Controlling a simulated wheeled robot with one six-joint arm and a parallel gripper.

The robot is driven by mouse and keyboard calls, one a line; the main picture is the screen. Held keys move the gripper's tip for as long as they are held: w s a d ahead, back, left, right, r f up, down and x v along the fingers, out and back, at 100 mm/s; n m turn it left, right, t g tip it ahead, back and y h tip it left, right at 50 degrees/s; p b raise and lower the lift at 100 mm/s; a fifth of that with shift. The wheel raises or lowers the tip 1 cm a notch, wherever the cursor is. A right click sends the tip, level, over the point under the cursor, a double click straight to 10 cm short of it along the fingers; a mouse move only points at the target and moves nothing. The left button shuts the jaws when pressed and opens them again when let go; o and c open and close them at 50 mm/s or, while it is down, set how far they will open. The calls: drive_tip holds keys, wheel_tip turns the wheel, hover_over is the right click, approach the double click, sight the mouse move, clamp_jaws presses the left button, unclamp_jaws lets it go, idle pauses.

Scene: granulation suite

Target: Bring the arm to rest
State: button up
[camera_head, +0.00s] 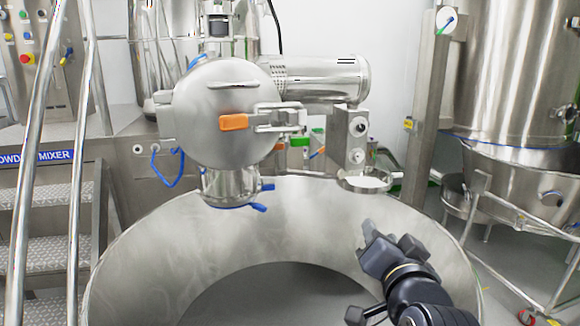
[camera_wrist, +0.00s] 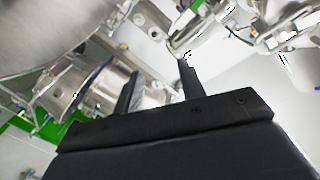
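My gripper (camera_head: 366,238) is at the lower right of the head view, at the end of my black arm. It appears in front of the large steel bowl (camera_head: 140,262), with its fingers pointing up and away from me. In the wrist view, the two dark fingers of my gripper (camera_wrist: 162,78) stand apart with only background between them, so it is open and empty. I see no contact between the gripper and any equipment.
A tall steel vessel (camera_head: 505,85) stands at the right. Steps with handrails (camera_head: 72,215) are at the left. Some floor shows at the lower right.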

drive_tip(key=shift+s+d+f+g, duration=0.3)
drive_tip(key=shift+f+g, duration=0.1)
drive_tip(key=shift+f, duration=0.15)
drive_tip(key=shift+s+d+f+g, duration=0.2)
drive_tip(key=shift+s+f+g, duration=0.1)
drive_tip(key=shift+f+g, duration=0.15)
drive_tip(key=shift+f, duration=0.2)
